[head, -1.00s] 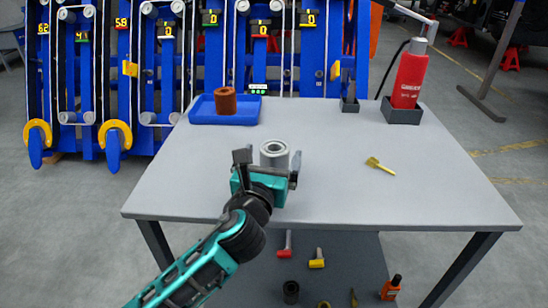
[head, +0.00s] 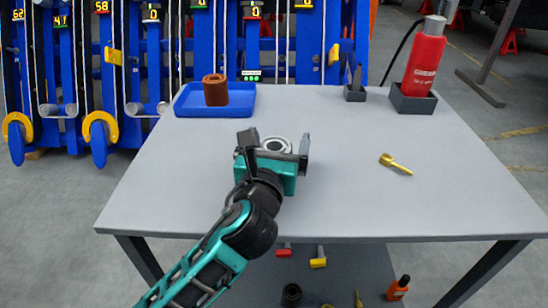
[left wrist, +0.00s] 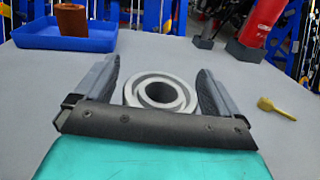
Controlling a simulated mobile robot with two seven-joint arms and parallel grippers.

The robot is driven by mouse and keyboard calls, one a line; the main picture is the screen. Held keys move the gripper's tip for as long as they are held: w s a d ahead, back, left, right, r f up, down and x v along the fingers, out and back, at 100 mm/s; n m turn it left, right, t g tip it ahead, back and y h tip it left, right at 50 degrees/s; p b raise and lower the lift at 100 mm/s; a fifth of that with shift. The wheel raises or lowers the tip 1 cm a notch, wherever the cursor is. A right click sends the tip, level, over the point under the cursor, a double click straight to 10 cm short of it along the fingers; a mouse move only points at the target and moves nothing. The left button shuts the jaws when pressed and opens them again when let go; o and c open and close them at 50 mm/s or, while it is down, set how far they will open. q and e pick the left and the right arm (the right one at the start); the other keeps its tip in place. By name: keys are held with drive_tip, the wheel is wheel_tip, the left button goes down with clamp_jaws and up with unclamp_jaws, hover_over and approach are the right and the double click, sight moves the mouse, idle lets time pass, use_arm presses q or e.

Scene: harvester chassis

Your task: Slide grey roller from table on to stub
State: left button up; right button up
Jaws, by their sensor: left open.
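The grey roller (head: 276,145) stands upright on the grey table (head: 330,200), its ring-shaped top showing. In the left wrist view the roller (left wrist: 160,93) lies between the two fingers, with a gap on each side. My left gripper (head: 279,145) is open around it, and the gripper also shows in the left wrist view (left wrist: 158,90). The roller's lower part is hidden behind the gripper body. Short white roller-like pieces sit on the blue chassis (head: 160,55) behind the table; I cannot tell which part is the stub. My right gripper is not in view.
A blue tray (head: 180,108) with a brown cylinder (head: 215,90) stands at the back left. A red grease bottle (head: 425,62) stands in a dark holder at the back right, beside a small dark holder (head: 355,93). A yellow tool (head: 395,164) lies right. Several items sit on the lower shelf.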

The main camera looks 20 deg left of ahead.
use_arm(q)
drive_tip(key=shift+r, duration=0.1)
drive_tip(key=c, duration=1.5)
